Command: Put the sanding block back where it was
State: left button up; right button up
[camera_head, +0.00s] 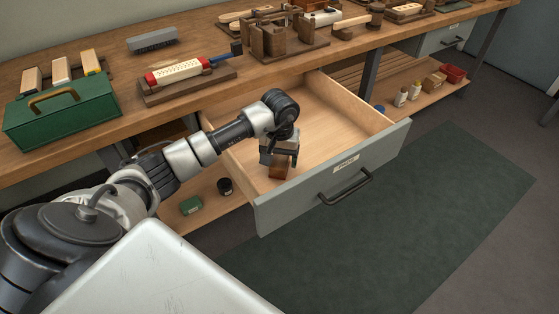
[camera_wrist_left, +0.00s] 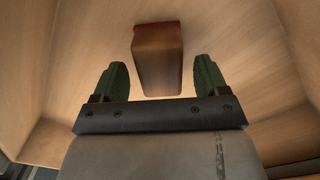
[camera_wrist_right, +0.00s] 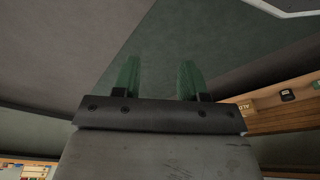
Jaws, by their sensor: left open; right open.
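The sanding block, a small brown block (camera_head: 279,171), sits inside the open drawer (camera_head: 330,118), near its left front corner. It also shows in the left wrist view (camera_wrist_left: 158,58), between and just beyond the fingertips. My left gripper (camera_head: 283,160) is in the drawer over the block. Its green-padded fingers (camera_wrist_left: 160,78) are open, one on each side of the block, with gaps visible on both sides. My right gripper (camera_wrist_right: 160,78) is open and empty, above the floor and mat; it does not show in the head view.
The drawer's grey front (camera_head: 335,180) with a dark handle (camera_head: 345,188) stands out from the workbench (camera_head: 200,98). The rest of the drawer floor is bare.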

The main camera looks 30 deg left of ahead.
aim_at(279, 160)
pick_arm(q)
notch_tip(279, 160, up, 10)
jog(key=shift+r+p, duration=0.15)
jog(key=shift+p, duration=0.3)
pick_arm(e)
jog(key=f, duration=0.3)
jog(key=shift+s+f, duration=0.35)
jog(key=shift+s, duration=0.05)
dwell(0.3)
